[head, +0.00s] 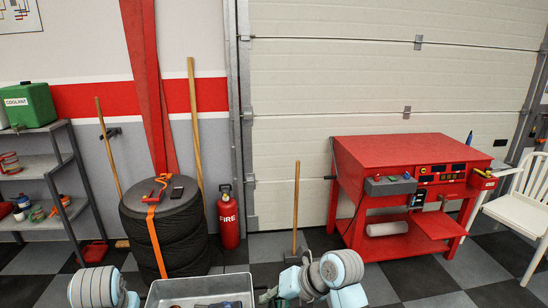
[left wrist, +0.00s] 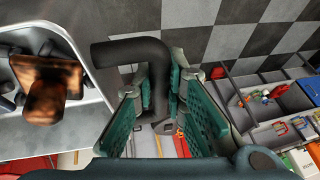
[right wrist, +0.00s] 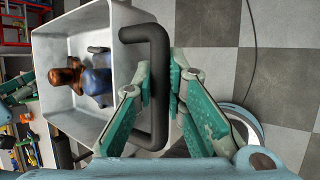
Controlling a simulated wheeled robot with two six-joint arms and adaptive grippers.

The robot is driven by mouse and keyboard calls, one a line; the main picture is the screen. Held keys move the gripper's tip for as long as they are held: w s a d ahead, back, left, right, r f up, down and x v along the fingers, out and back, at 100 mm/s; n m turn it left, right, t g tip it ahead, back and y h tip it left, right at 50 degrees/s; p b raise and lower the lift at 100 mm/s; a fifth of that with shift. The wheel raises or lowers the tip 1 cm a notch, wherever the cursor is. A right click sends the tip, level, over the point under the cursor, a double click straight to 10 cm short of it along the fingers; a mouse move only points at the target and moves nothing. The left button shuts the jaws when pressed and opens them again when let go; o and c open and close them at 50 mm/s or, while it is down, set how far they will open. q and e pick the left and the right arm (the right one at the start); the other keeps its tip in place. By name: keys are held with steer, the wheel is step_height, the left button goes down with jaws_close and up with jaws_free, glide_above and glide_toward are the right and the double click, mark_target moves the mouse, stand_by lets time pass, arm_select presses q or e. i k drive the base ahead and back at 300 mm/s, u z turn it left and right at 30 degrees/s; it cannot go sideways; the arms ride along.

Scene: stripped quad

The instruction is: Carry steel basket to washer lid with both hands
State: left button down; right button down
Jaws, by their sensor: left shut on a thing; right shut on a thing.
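The steel basket (head: 200,286) is a grey open tub at the bottom edge of the head view, partly cut off. My left gripper (left wrist: 162,105) is shut on its dark bent handle (left wrist: 130,52) in the left wrist view. My right gripper (right wrist: 160,105) is shut on the opposite dark handle (right wrist: 158,60) in the right wrist view. Inside the basket lie a rusty brown part (right wrist: 65,76) and a blue part (right wrist: 97,82). The red washer (head: 365,180) stands at the right; its flat red lid (head: 400,150) is down, apart from the basket.
A grey shelf (head: 40,165) is left, a white chair (head: 520,205) right. Checkered floor before the washer looks clear.

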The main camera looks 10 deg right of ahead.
mark_target(421, 153)
steer(key=z, duration=1.85)
steer(key=i, duration=5.35)
steer(key=u, duration=1.7)
